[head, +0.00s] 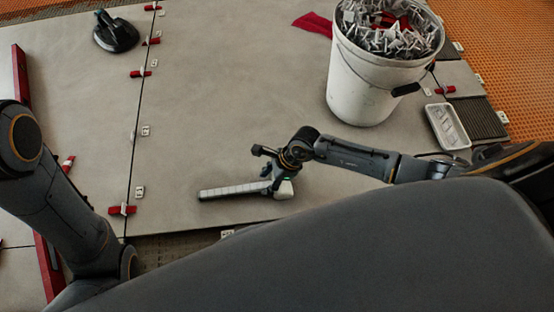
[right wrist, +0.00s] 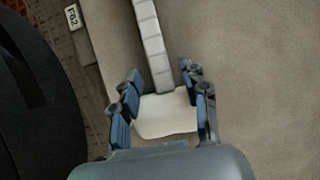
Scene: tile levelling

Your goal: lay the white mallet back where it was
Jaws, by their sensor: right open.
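The white mallet lies on the large grey tile (head: 230,90), its pale segmented handle (head: 230,190) pointing left and its head (head: 284,190) at the right end. My right gripper (head: 275,178) is at the head end. In the right wrist view, my open right gripper (right wrist: 164,102) has its blue-padded fingers on either side of the white mallet head (right wrist: 166,116), with the handle (right wrist: 152,45) running up and away. I cannot tell whether the fingers touch the head. My left arm shows at the left, but its gripper is out of view.
A white bucket (head: 360,90) full of grey clips stands at the back right. A white tray (head: 447,126) is right of it, and a red cloth (head: 314,24) behind. A black suction cup (head: 115,32) sits at the far left. Red wedges (head: 122,210) and clips line the tile joint.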

